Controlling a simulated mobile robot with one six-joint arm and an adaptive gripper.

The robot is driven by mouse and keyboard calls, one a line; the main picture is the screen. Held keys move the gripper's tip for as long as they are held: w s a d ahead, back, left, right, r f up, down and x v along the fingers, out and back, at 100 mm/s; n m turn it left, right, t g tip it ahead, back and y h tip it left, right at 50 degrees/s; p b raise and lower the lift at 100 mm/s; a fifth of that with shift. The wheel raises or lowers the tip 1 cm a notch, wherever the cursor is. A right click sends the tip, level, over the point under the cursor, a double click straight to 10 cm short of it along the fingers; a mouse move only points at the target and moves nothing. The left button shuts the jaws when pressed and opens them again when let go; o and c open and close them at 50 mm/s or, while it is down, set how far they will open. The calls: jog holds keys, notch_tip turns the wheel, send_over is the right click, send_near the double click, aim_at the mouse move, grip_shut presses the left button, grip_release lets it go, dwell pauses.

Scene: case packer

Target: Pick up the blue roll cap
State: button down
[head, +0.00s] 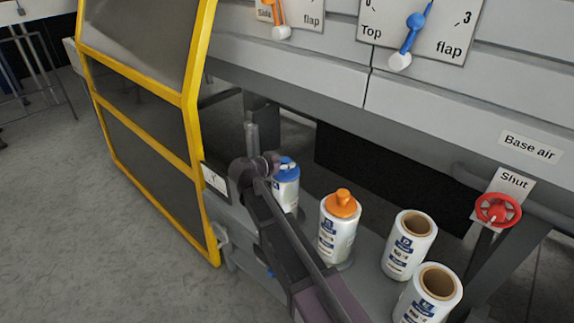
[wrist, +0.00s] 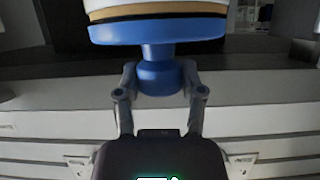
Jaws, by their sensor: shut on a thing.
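The blue roll cap (head: 287,163) sits on top of a white labelled roll (head: 286,190) at the left of the shelf. In the wrist view the blue cap (wrist: 160,76) has a wide disc and a narrower knob. My gripper (wrist: 160,88) is shut on that knob, with one finger on each side. In the wrist view the disc lies close against the roll's end, with a dark line and a tan band beside it. In the head view my arm hides part of the roll and most of the gripper.
An orange-capped roll (head: 338,225) stands just right of my arm. Two uncapped rolls (head: 408,243) (head: 431,293) stand further right. A yellow-framed guard (head: 190,120) is at left. A red valve wheel (head: 497,210) and a blue lever (head: 409,40) are on the machine.

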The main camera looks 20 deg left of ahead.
aim_at(285, 160)
jog(key=shift+r+p, duration=1.55)
jog(key=shift+r, duration=0.15)
jog(key=s+a+r+p, duration=0.1)
jog(key=s+a, duration=0.2)
jog(key=s, duration=1.2)
jog(key=shift+s+a+r, duration=0.2)
jog(key=shift+s, duration=0.15)
